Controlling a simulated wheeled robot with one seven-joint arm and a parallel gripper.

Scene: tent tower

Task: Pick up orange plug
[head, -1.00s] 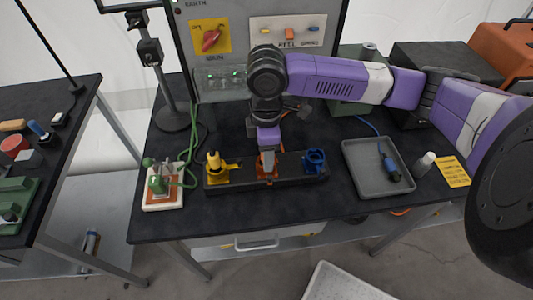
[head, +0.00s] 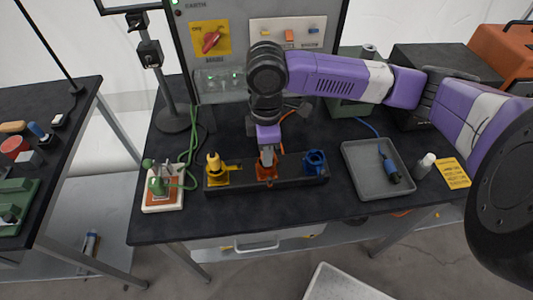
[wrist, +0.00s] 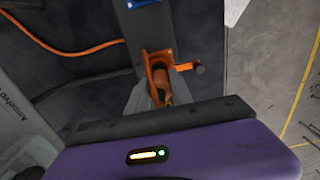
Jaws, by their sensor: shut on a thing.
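My gripper (head: 267,158) points down over the middle of the black block (head: 307,181), at the orange socket (head: 266,172). It is shut on the orange plug (wrist: 162,84), which is mostly hidden by the jaws in the head view. In the wrist view, the plug is within the orange socket bracket (wrist: 154,62), close in front of the purple gripper body. I cannot tell how deep it sits in the socket. An orange cable (wrist: 62,49) runs off to the left in the wrist view.
A yellow plug and socket (head: 215,171) stand left of my gripper, and a blue socket (head: 314,161) stands right, both close. A grey tray (head: 362,169) holds a blue plug (head: 389,165). A green-wired device (head: 161,191) is at left. The table front is clear.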

